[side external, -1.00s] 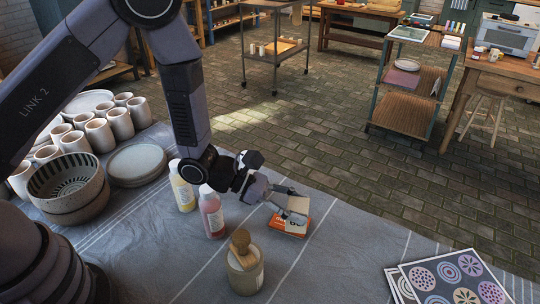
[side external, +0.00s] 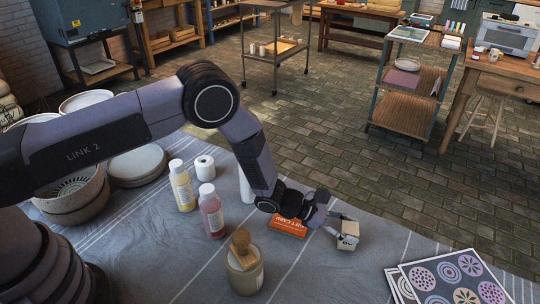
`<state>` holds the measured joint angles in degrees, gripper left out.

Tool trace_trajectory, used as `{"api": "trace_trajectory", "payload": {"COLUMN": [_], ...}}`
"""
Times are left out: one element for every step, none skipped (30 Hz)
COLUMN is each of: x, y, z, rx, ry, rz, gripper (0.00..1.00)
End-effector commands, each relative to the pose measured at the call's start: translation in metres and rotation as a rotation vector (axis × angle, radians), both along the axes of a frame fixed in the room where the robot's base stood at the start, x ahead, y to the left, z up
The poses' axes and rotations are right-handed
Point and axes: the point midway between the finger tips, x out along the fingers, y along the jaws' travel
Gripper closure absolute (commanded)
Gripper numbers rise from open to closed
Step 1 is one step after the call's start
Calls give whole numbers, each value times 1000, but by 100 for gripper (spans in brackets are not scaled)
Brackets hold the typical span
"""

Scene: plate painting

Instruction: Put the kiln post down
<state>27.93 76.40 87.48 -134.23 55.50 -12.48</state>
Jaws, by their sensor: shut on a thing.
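The kiln post (side external: 349,229), a short beige block, is at the right of my arm's end, over the grey cloth. My gripper (side external: 344,234) is shut on it, with its fingers against the post's side. The post looks roughly upright and low. I cannot tell whether its base touches the cloth. The gripper partly hides the post's left side.
An orange box (side external: 289,226) lies just left of the gripper. A jar with a wooden tool (side external: 244,270), a pink bottle (side external: 212,215), a yellow bottle (side external: 182,188) and a white roll (side external: 204,167) stand further left. Patterned sheets (side external: 450,281) lie right. Cloth between post and sheets is clear.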

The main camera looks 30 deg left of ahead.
Motion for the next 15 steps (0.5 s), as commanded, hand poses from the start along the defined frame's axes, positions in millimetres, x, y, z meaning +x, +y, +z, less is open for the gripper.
{"api": "trace_trajectory", "payload": {"x": [1, 1, 1, 1, 1, 1, 1, 1, 1, 1, 0, 0, 0, 0, 0], "y": [0, 0, 0, 0, 0, 0, 0, 0, 0, 0, 0, 0, 0, 0, 0], "z": [-3, -4, -4, -4, -4, -4, -4, -4, -4, -5, -5, -7, -8, -7, -7], "rx": [-1, -2, -2, -3, -3, -3, -3, -3, -2, -2, -2, -2, -1, -1, -1], "ry": [-2, -2, -2, -3, -3, -3, -3, -3, -2, -2, -2, -2, -2, -2, -2], "rz": [1, 1, 1, 1, 1, 1, 1, 1, 1, 1, 1, 1, 1, 1, 1], "gripper": [98, 98, 98, 98, 98, 98, 98, 98, 98, 98, 98, 98, 56, 52, 47]}}
